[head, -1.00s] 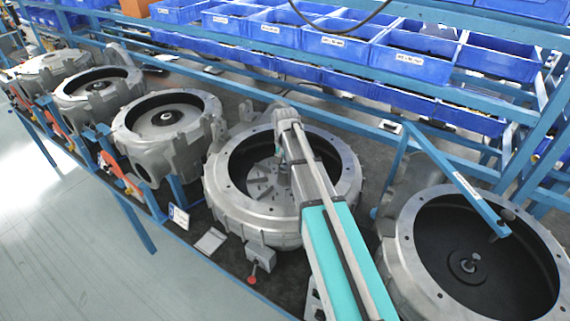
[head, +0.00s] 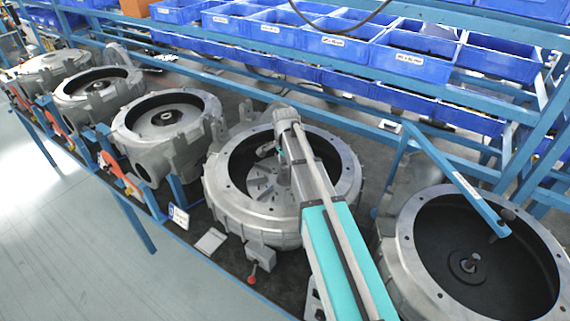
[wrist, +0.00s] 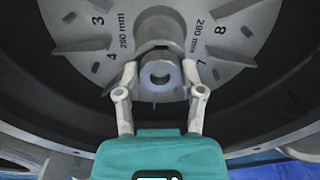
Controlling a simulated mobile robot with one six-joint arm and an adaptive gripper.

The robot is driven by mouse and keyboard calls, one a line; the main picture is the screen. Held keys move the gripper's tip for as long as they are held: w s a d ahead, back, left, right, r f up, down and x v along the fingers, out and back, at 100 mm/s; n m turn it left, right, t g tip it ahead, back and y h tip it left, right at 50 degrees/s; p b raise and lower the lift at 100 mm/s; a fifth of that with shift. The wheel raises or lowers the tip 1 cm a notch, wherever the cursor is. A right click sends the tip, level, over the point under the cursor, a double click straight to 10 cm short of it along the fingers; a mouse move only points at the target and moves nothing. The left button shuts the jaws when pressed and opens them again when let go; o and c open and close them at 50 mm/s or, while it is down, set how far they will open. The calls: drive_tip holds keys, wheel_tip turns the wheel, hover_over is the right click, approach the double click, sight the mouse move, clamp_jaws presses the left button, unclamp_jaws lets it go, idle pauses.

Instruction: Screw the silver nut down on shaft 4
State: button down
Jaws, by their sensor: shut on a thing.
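The silver nut (wrist: 160,72) shows as a grey ring in the wrist view, at the centre of an impeller disc (wrist: 75,30) marked with numbers and "290 mm". My gripper (wrist: 160,80) is shut on the nut, one finger on each side. The disc sits inside the fourth round housing from the left (head: 235,213) in the head view. My arm hangs over that housing and hides most of the gripper, the nut and the shaft there. How far down the nut sits on the shaft cannot be told.
Several more housings (head: 165,152) line the bench to the left. Blue bins (head: 410,65) fill the rack behind. A small red-knobbed lever (head: 252,279) is at the bench front.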

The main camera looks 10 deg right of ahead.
drive_tip(key=m, duration=0.4)
drive_tip(key=shift+m, duration=2.3)
drive_tip(key=shift+c, duration=2.4)
unclamp_jaws()
